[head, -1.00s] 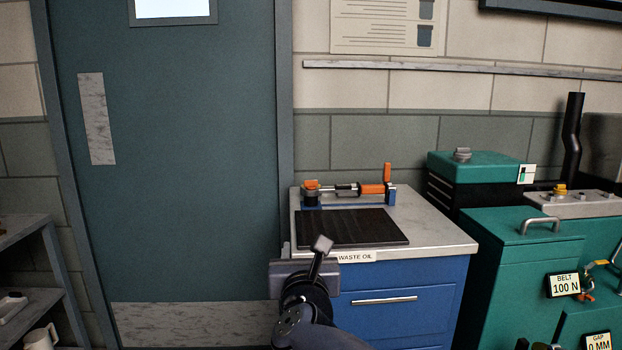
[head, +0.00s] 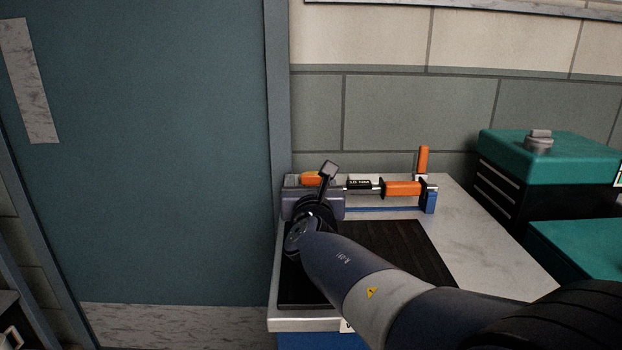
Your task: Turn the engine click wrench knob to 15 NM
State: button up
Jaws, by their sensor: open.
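The click wrench (head: 403,188) lies horizontally on a blue stand (head: 430,203) at the back of the cabinet top. It has an orange grip at the right and a dark collar with a small label (head: 360,184) that seems to read 10 NM, though the print is small. Its orange left end (head: 312,178) is partly covered by my wrist. My gripper (head: 313,206) is in front of the wrench's left part, seen from behind. Its fingertips are mostly hidden, and I see nothing held. Whether it touches the wrench I cannot tell.
A black ribbed mat (head: 410,250) lies on the pale cabinet top (head: 480,235) under my arm. An upright orange piece (head: 423,160) rises at the stand's right end. A green-topped black box (head: 550,160) stands at right. A door (head: 160,150) is at left.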

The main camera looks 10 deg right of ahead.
aim_at(311, 175)
jog(key=shift+w+d, duration=0.2)
jog(key=shift+w, duration=0.9)
jog(key=shift+w+d, duration=0.2)
jog(key=shift+w, duration=0.9)
jog(key=c, duration=1)
jog(key=shift+r, duration=0.1)
